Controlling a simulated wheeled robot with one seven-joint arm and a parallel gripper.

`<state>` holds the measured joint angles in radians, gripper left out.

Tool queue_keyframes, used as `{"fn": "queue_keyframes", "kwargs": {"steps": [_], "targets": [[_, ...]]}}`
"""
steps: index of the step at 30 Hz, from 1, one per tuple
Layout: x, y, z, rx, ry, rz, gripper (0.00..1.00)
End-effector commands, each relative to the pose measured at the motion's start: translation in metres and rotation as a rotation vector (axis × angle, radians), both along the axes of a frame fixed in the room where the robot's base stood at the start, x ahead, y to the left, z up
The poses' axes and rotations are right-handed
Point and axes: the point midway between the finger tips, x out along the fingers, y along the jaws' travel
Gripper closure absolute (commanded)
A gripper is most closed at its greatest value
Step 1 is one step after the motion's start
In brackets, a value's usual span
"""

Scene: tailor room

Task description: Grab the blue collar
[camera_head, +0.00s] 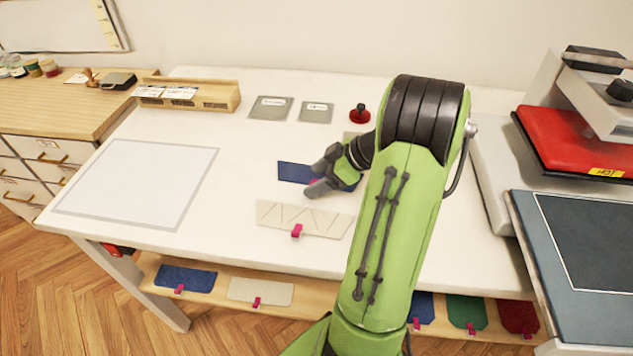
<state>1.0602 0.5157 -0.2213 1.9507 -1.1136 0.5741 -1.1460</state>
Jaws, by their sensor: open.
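A flat dark blue piece (292,172), which looks like the blue collar, lies on the white table. A pink clip (314,182) shows at its front edge. My gripper (312,180) is open, with its dark fingers over the right part of the blue piece and around the clip in the picture. Whether the fingers touch the piece or clip cannot be told. The gripper hides part of the blue piece; its right end shows beyond the fingers. No hold on it is visible.
A cream piece (310,220) with a pink clip lies just in front. A white framed mat (138,183) lies left, a wooden holder (205,97) behind. A red-and-black heat press (575,145) stands right. Several clipped pieces, including a blue one (187,279), sit on the lower shelf.

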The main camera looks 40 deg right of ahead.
Motion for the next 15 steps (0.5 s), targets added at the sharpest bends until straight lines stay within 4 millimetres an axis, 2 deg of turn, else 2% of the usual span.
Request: {"fn": "queue_keyframes", "kwargs": {"steps": [5, 15], "targets": [[0.0006, 0.0001, 0.0004, -0.001, -0.001, -0.001, 0.30], [0.0004, -0.0001, 0.0007, 0.000, 0.000, -0.001, 0.82]]}}
